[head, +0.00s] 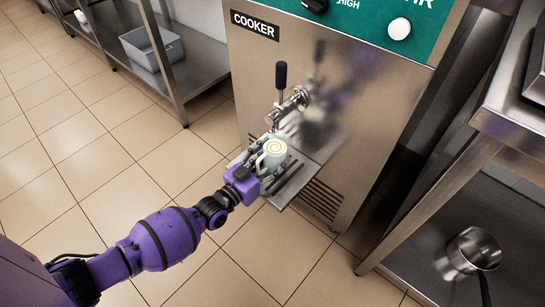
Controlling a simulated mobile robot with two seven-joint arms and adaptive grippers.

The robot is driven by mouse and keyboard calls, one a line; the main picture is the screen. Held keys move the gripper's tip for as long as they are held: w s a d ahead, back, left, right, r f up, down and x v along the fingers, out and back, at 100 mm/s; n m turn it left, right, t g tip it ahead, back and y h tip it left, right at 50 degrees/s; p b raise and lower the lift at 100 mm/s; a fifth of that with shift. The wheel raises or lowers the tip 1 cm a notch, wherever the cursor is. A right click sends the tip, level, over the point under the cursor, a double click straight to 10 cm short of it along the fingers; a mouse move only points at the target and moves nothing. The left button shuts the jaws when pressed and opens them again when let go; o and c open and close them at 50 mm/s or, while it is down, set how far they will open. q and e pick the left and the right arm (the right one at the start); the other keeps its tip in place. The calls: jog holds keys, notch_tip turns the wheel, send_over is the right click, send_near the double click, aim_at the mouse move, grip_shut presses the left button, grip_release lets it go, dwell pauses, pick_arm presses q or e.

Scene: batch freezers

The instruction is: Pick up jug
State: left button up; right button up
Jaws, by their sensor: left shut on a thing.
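The jug (272,155) is small and pale, with a light swirl showing inside its round top. It stands upright at the drip shelf (303,177) of the steel cooker machine (282,72), below the tap (288,104) with the black handle. My left gripper (258,163) is shut on the jug from its lower left side. The gripper hides part of the jug's side and base, so I cannot tell whether the jug touches the shelf. My right gripper is not in view.
A steel table (510,128) stands at the right, with a metal pan (474,250) on its lower shelf. A steel rack at the upper left holds a grey bin (151,48). The tiled floor (60,150) at the left is clear.

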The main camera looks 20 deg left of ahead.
aim_at(266, 155)
pick_arm(q)
jog(key=shift+r, duration=0.65)
jog(key=r+p, duration=0.2)
jog(key=shift+s+a+r, duration=0.1)
jog(key=shift+s+r, duration=0.2)
jog(key=p+v, duration=0.2)
jog(key=v, duration=1.5)
jog(key=shift+s+p, duration=0.15)
jog(key=shift+p, duration=0.15)
jog(key=shift+f, duration=0.1)
